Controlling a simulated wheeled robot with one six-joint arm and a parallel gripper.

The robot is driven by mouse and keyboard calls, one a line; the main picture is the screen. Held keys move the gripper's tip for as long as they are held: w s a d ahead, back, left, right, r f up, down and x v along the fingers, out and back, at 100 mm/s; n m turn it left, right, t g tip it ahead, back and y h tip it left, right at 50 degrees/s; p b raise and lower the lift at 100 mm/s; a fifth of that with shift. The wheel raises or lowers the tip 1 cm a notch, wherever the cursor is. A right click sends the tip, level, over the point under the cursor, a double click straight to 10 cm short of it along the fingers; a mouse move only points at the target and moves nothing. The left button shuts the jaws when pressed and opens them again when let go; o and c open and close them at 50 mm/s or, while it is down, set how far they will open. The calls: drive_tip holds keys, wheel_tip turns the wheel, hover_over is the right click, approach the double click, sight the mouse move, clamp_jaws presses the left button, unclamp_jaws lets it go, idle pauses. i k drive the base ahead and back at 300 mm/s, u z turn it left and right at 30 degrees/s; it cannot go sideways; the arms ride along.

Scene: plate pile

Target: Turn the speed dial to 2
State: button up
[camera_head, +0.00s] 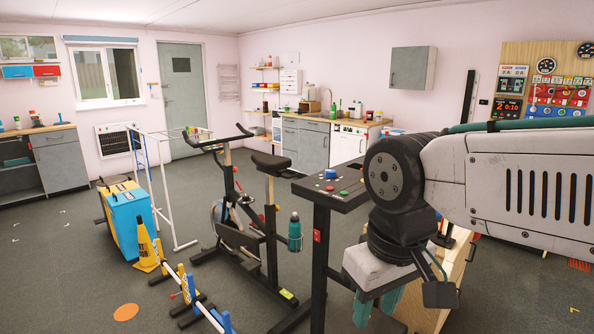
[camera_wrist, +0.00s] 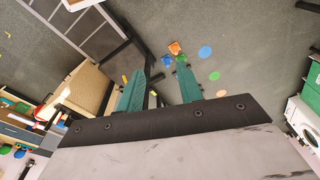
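A dark slanted console (camera_head: 320,195) stands on black posts in the head view, left of my arm. On its top are a blue raised part (camera_head: 331,174), a red button (camera_head: 329,188) and a green button (camera_head: 344,193). I cannot tell which of these is the speed dial, and no dial marks are readable. My gripper (camera_head: 376,306) hangs in front and to the right of the console, apart from it. In the wrist view my gripper (camera_wrist: 162,80) has its two teal fingers apart with nothing between them. The console top is not clearly visible there.
An exercise bike (camera_head: 240,200) stands left of the console, with a teal bottle (camera_head: 295,232) beside its post. A blue-yellow box (camera_head: 128,220), yellow cone (camera_head: 146,245) and low hurdles (camera_head: 195,300) are farther left. A wooden box (camera_head: 440,290) stands beside my gripper.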

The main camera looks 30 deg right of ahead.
sight(330, 173)
drive_tip(key=i, duration=0.95)
